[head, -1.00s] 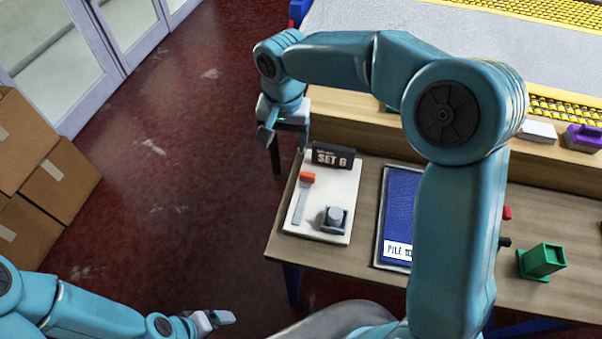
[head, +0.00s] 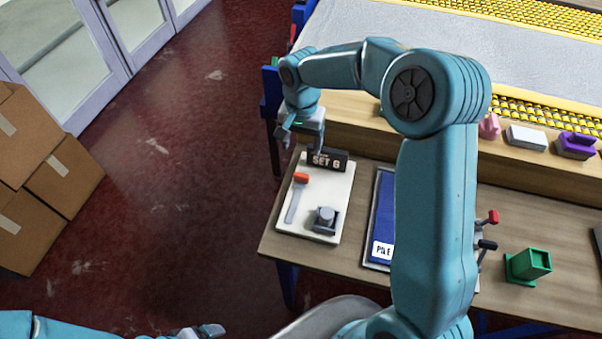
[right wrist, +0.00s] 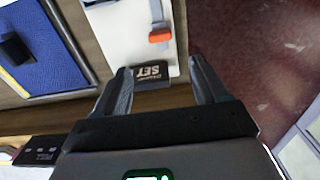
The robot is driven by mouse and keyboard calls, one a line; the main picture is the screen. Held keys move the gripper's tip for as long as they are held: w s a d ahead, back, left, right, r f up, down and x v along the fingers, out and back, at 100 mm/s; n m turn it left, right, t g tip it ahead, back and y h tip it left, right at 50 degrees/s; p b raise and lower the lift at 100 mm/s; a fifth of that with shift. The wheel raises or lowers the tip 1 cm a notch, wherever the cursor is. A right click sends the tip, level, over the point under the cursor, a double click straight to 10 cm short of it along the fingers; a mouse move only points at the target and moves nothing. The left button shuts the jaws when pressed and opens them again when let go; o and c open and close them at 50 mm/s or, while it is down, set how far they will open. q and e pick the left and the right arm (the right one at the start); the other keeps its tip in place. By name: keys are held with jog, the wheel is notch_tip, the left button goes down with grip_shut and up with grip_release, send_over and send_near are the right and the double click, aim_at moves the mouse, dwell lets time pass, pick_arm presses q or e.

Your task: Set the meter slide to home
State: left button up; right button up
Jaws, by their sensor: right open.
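The meter slide is an orange-red knob (head: 301,178) at the upper end of a grey track on a white panel (head: 335,190) at the table's left end. The knob also shows in the right wrist view (right wrist: 159,36). A black display (head: 327,160) behind it starts with "SET"; its last character is hard to read. My right gripper (head: 302,142) is open and empty above the panel's back edge, its fingers either side of the display in the right wrist view (right wrist: 160,72). My left gripper (head: 208,331) is at the bottom edge, its jaws unclear.
A grey square knob (head: 326,218) stands on the panel's near part. A blue pad (head: 381,210), partly hidden by my right arm, lies right of it. Red and black levers (head: 490,230) and a green block (head: 530,264) are farther right. Boxes (head: 65,175) stand left; floor between is clear.

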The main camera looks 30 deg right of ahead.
aim_at(301, 174)
notch_tip(301, 174, down, 14)
jog(key=shift+r+p, duration=0.2)
jog(key=shift+p, duration=0.9)
grip_shut()
jog(key=shift+w+d+f+b, duration=0.2)
jog(key=shift+w+d+b, duration=0.2)
jog(key=shift+b, duration=0.6)
jog(key=shift+w+d+r, duration=0.1)
jog(key=shift+r, duration=0.25)
grip_release()
jog(key=shift+d+f, duration=0.1)
